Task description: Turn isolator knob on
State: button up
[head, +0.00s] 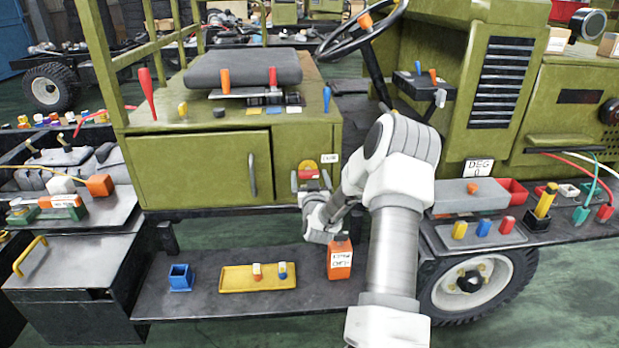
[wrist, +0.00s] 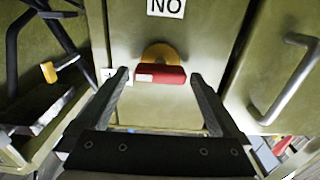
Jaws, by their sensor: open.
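The isolator knob (head: 308,175) is a red bar on a yellow disc on the green panel, right of the cabinet door. In the wrist view the red knob (wrist: 160,74) lies crosswise, with part of the yellow disc (wrist: 158,53) behind it. My gripper (wrist: 158,76) is open, one fingertip on each side of the knob, with visible gaps. In the head view my gripper (head: 312,182) is at the panel and partly covers the knob's surroundings. Whether the fingers touch the panel is unclear.
The door handle (head: 252,174) stands out left of the knob. An orange bottle (head: 340,258) stands on the step below my wrist. A yellow tray (head: 243,277) and blue cup (head: 181,278) are also on the step. The grey box (head: 470,192) is at right.

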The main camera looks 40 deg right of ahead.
jog(key=shift+w, duration=0.15)
jog(key=c, duration=1.2)
jog(key=shift+c, duration=0.2)
